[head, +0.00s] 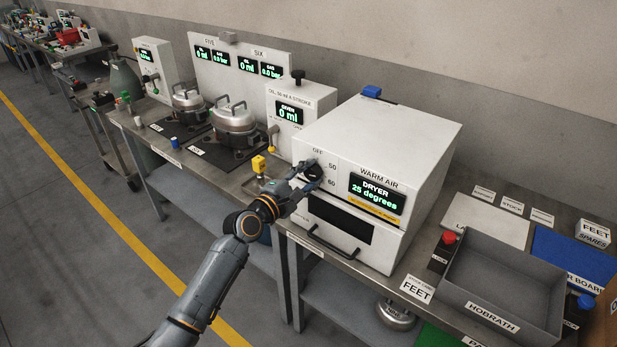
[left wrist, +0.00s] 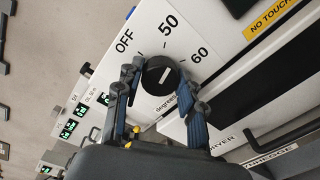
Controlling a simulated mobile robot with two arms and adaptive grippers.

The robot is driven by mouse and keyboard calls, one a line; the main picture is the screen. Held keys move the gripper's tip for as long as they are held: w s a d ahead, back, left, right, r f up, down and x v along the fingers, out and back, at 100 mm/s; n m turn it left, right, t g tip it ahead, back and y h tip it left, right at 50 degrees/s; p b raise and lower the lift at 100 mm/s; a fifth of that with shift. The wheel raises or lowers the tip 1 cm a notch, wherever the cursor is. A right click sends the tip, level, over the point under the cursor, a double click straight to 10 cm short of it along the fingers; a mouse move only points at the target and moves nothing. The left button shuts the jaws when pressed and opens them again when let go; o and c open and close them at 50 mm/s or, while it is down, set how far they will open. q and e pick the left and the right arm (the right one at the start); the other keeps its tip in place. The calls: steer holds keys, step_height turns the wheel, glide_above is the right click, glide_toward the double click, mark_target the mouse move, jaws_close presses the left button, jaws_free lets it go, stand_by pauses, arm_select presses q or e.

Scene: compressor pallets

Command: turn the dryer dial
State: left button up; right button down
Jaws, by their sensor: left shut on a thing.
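The dryer (head: 385,150) is a white box with a "WARM AIR" label. Its green display (head: 376,192) reads "DRYER 25 degrees". The black dial (left wrist: 160,75) is on its front panel, among the marks OFF, 50 and 60. A short white line on the dial slants up and right in the left wrist view, roughly between 50 and 60. My left gripper (left wrist: 160,92) is shut on the dial, one finger on each side. In the head view, my left gripper (head: 311,176) partly covers the dial. My right gripper is not in view.
Below the dial are a dark window and a drawer-like handle (head: 330,247) on the dryer's front. A white dispenser (head: 298,108) and metal pots (head: 234,117) stand to the left. The floor in front is clear.

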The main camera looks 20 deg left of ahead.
arm_select(q)
steer(key=m+b, duration=0.1)
steer(key=m, duration=0.3)
steer(key=shift+m, duration=0.3)
steer(key=m, duration=0.5)
steer(key=shift+f+b, duration=0.1)
steer(key=shift+b, duration=0.2)
steer(key=m, duration=0.5)
steer(key=shift+m, duration=0.4)
steer(key=m, duration=0.5)
steer(key=shift+b, duration=0.3)
steer(key=shift+m, duration=0.3)
steer(key=o, duration=1.2)
